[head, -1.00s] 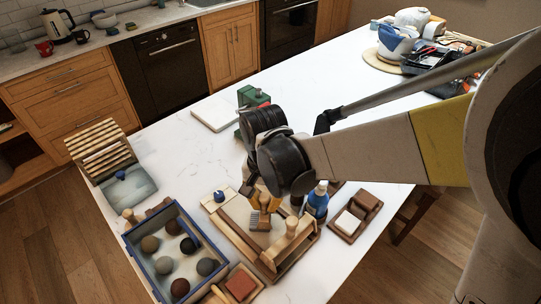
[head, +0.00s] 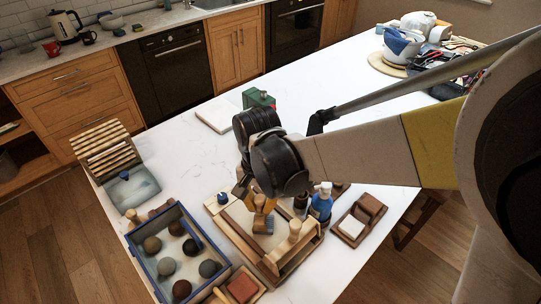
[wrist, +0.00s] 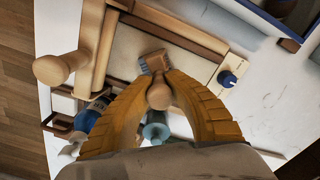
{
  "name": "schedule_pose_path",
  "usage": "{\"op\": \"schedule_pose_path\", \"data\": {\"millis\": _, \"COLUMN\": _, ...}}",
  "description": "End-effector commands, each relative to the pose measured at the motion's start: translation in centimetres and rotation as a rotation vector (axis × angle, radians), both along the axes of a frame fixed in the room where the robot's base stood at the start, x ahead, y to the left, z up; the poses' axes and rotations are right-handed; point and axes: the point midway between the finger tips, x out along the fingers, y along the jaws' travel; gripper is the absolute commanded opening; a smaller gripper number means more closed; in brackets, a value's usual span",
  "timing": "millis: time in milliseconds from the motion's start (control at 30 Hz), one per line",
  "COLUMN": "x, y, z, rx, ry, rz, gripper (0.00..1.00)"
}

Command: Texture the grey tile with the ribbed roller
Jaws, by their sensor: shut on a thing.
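The ribbed roller, as it appears, is a small wooden tool with a rounded handle and a grey-blue ribbed face (wrist: 146,66). My gripper (wrist: 158,82) is shut on its handle, with a yellow finger on each side. In the head view, the roller (head: 262,224) is below my dark wrist, over the wooden frame (head: 243,239). A pale grey tile-like surface (wrist: 192,56) lies between the frame's rails, under and beside the roller. I cannot tell whether the roller touches it.
A knobbed wooden bar (head: 295,229) runs along the frame's right side. A blue bottle (head: 321,205) stands close on the right. A blue-rimmed box (head: 203,228) of balls is at the left. A slatted rack (head: 105,148) stands behind.

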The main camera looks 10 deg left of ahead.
Motion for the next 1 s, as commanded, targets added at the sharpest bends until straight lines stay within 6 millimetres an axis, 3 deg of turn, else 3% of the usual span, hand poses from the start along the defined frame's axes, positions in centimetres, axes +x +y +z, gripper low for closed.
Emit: {"op": "schedule_pose_path", "data": {"millis": 1000, "x": -0.11, "y": 0.90, "z": 0.02, "rx": 0.000, "ry": 0.001, "rz": 0.000, "gripper": 0.00}}
